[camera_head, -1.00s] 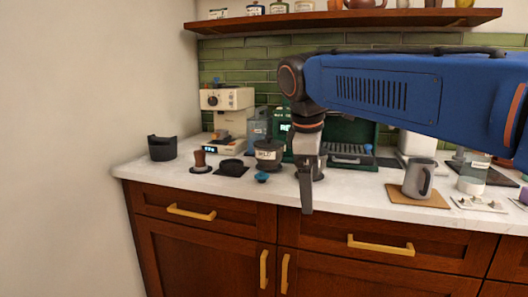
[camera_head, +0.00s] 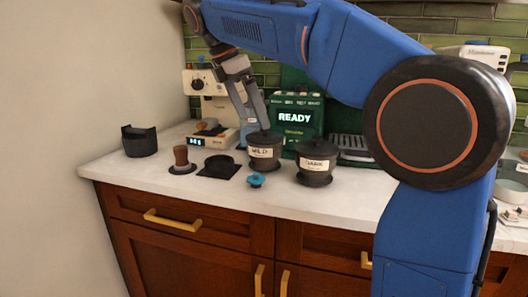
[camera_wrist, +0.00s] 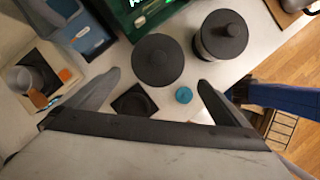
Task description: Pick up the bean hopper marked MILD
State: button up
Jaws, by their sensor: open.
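The bean hopper marked MILD (camera_head: 264,152) is a dark round canister with a white label and a knobbed lid. It stands upright on the counter in front of the green machine. In the wrist view its round lid (camera_wrist: 158,60) shows from above, between and beyond my fingertips. My gripper (camera_head: 252,118) is open and empty, above and just behind-left of the hopper in the head view. Its two spread fingers also show in the wrist view (camera_wrist: 158,80). Whether a finger touches the hopper I cannot tell.
A similar hopper marked DARK (camera_head: 316,164) stands close on the right. A small blue knobbed item (camera_head: 256,181) lies in front. A black mat (camera_head: 215,171), a brown-handled tamper (camera_head: 181,158) and a black bin (camera_head: 140,141) are left. The green machine (camera_head: 294,118) is behind.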

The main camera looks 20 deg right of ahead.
aim_at(261, 138)
jog(key=x, duration=1)
jog(key=shift+w+d+x, duration=0.1)
jog(key=shift+w+x, duration=0.1)
jog(key=shift+x, duration=1.1)
jog(key=shift+w+d+x, duration=0.1)
jog(key=shift+w+x, duration=0.1)
jog(key=shift+x, duration=1.1)
jog(key=shift+r, duration=0.2)
jog(key=c, duration=1.5)
